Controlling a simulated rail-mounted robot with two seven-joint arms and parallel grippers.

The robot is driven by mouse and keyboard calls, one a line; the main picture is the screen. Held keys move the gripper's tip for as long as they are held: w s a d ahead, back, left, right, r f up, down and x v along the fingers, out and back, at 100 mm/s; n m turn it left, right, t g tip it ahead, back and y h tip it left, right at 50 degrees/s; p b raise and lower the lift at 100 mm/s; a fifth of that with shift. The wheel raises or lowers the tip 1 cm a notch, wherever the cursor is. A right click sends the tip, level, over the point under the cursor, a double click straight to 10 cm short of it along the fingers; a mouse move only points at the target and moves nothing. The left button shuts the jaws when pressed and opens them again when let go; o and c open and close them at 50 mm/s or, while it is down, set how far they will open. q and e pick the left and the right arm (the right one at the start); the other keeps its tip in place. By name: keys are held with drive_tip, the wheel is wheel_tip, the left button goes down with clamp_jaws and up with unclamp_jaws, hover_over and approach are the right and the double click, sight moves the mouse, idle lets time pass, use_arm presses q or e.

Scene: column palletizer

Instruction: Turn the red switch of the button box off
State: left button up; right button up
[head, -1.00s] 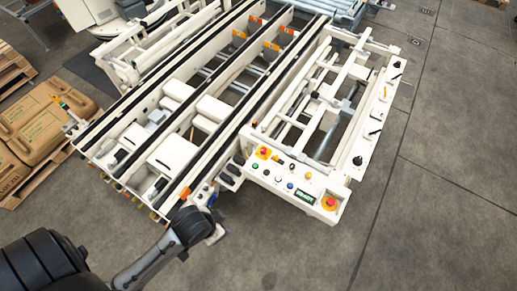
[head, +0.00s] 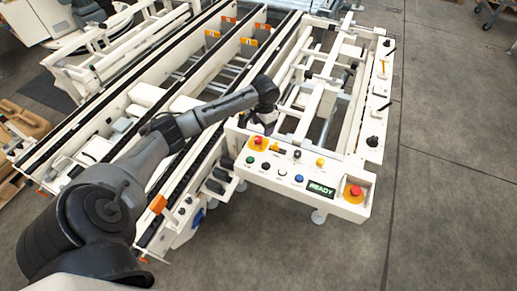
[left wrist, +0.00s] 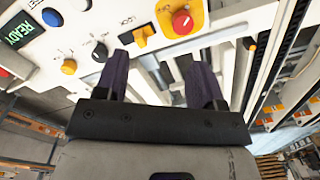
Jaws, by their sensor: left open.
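The button box (head: 300,170) is a white panel at the front end of the conveyor frame. Its red switch (head: 259,140) sits on a yellow plate at the panel's upper left. In the left wrist view the red switch (left wrist: 182,22) is at the top, just right of centre. My left gripper (head: 264,124) is close above and behind that corner of the panel in the head view. In the left wrist view its two dark fingers (left wrist: 160,80) are apart, with nothing between them, and do not touch the switch. My right gripper is not in view.
A second red button (head: 355,191) on a yellow plate is at the panel's right. The READY display (head: 321,188) and several small knobs and buttons lie between. An orange switch (left wrist: 143,35) is beside the red one. Frame rails stand behind. Floor right of the box is clear.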

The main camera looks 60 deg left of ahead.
use_arm(q)
drive_tip(key=n+b, duration=0.1)
drive_tip(key=b, duration=0.1)
hover_over(258, 138)
wheel_tip(258, 138, down, 12)
drive_tip(key=b, duration=0.3)
drive_tip(key=shift+r, duration=0.2)
drive_tip(key=shift+f, duration=0.65)
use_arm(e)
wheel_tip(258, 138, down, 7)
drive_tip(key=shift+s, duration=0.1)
